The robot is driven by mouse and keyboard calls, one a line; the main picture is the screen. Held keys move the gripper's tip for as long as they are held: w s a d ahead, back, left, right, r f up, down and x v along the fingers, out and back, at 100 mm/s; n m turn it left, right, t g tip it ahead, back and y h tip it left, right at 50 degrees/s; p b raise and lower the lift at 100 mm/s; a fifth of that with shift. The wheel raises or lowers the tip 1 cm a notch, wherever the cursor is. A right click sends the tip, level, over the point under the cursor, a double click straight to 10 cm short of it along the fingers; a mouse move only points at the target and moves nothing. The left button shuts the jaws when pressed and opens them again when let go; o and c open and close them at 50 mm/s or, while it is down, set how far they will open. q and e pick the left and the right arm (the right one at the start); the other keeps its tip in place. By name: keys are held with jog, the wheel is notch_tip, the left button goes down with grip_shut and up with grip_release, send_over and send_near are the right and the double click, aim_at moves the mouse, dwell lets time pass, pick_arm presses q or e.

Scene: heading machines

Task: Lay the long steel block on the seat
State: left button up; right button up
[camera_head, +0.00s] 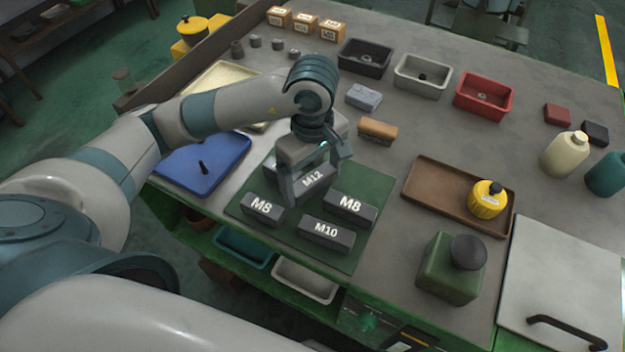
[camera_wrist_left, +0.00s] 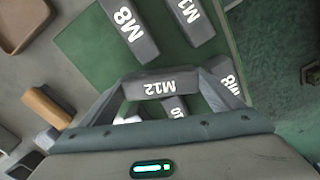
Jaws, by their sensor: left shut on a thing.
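My left gripper (camera_head: 313,178) is shut on a dark grey steel block marked M12 (camera_head: 317,183), holding its ends between the fingers. The M12 block also shows in the left wrist view (camera_wrist_left: 160,87), level across the jaws. It is over the green mat (camera_head: 372,205), among other blocks; its height above the mat is hard to tell. Another block is partly hidden behind the gripper. I cannot single out the seat. My right gripper is not in view.
A blue tray (camera_head: 205,168) lies left of the mat. A wooden block (camera_head: 377,131) and several bins, including a red one (camera_head: 483,97), lie behind.

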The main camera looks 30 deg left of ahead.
pick_arm(q)
jog(key=shift+f, duration=0.85)
jog(key=shift+f, duration=0.15)
jog(key=o, duration=1.6)
jog(key=shift+c, duration=0.2)
